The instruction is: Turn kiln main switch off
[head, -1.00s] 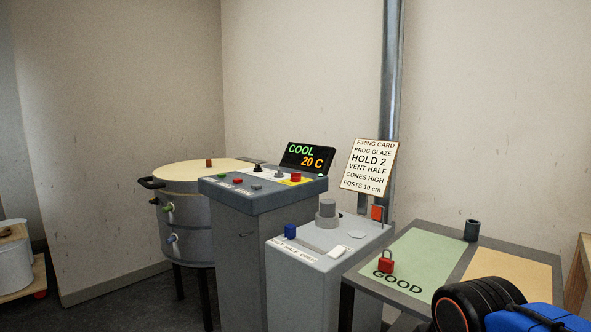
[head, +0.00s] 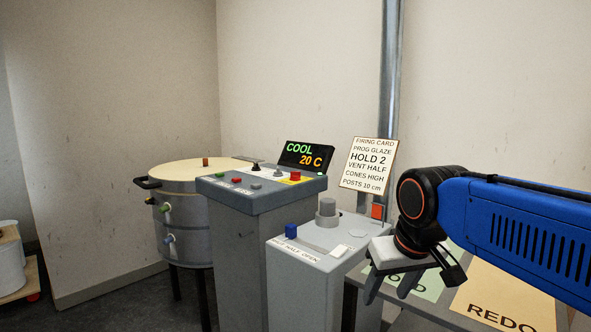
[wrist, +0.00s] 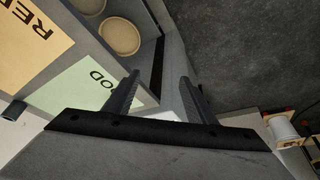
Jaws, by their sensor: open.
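The kiln (head: 187,210) stands at the back left. In front of it is a grey control pedestal (head: 235,235) with small knobs, buttons and a red button on yellow (head: 295,176). A lower grey box (head: 310,300) carries a blue block (head: 291,231), a grey round knob (head: 327,210) and a white block (head: 341,250). An orange-red piece (head: 377,211) is behind the box by the pipe. No label in view tells which is the main switch. My gripper (head: 390,287) is open and empty, right of the box; its fingers show in the wrist view (wrist: 160,80).
The table (head: 448,300) with green GOOD and tan REDO areas lies under my arm. Round tan pieces (wrist: 118,37) sit by it in the wrist view. A display (head: 306,156) reads COOL 20 C; a firing card (head: 368,165) stands behind the box.

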